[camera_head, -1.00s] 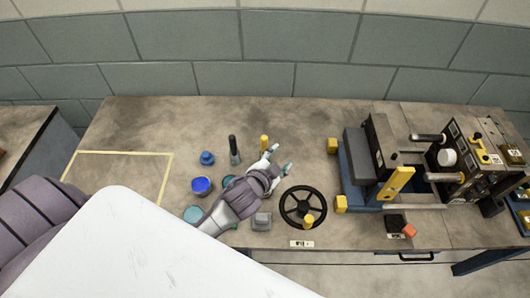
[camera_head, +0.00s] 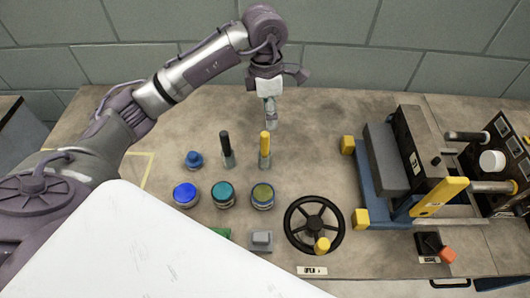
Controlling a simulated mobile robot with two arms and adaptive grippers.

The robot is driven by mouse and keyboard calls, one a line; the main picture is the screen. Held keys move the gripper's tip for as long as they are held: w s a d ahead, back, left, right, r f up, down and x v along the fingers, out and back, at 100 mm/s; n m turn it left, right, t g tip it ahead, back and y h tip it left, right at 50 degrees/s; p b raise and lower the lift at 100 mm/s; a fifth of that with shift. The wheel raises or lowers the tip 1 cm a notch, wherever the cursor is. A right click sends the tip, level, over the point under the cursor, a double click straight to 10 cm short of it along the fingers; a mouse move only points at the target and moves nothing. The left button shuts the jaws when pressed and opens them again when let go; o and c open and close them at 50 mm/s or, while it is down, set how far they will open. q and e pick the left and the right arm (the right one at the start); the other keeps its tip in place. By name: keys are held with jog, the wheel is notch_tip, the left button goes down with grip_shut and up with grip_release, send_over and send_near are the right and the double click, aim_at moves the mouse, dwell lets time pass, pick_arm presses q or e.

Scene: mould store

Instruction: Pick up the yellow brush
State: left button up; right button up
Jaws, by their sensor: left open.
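The yellow brush (camera_head: 265,144) stands upright on the workbench, its yellow handle up and its grey lower part down. My left gripper (camera_head: 270,124) points down just behind the yellow brush in the picture. It is open, seen edge-on, with nothing between its fingers. It appears apart from the brush, though its exact height above the bench is hard to tell. My right gripper is out of view.
A black-handled brush (camera_head: 226,147) stands just left of the yellow one. Several round tins, including a blue one (camera_head: 186,195), stand in front. A black handwheel (camera_head: 315,224) and a blue-framed machine (camera_head: 376,190) are to the right. The bench behind is clear.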

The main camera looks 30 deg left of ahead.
aim_at(264, 143)
pick_arm(q)
jog(key=shift+a+f+y, duration=0.4)
jog(key=shift+a+f, duration=0.05)
jog(key=shift+a, duration=0.4)
notch_tip(264, 143, down, 6)
jog(key=shift+f+p, duration=0.1)
jog(key=shift+p, duration=0.4)
notch_tip(264, 143, down, 5)
jog(key=shift+d+f+p, duration=0.1)
jog(key=shift+f+p, duration=0.1)
jog(key=shift+p, duration=0.55)
jog(key=shift+w+f, duration=0.1)
jog(key=shift+f, duration=0.3)
jog(key=shift+c, duration=0.2)
grip_shut()
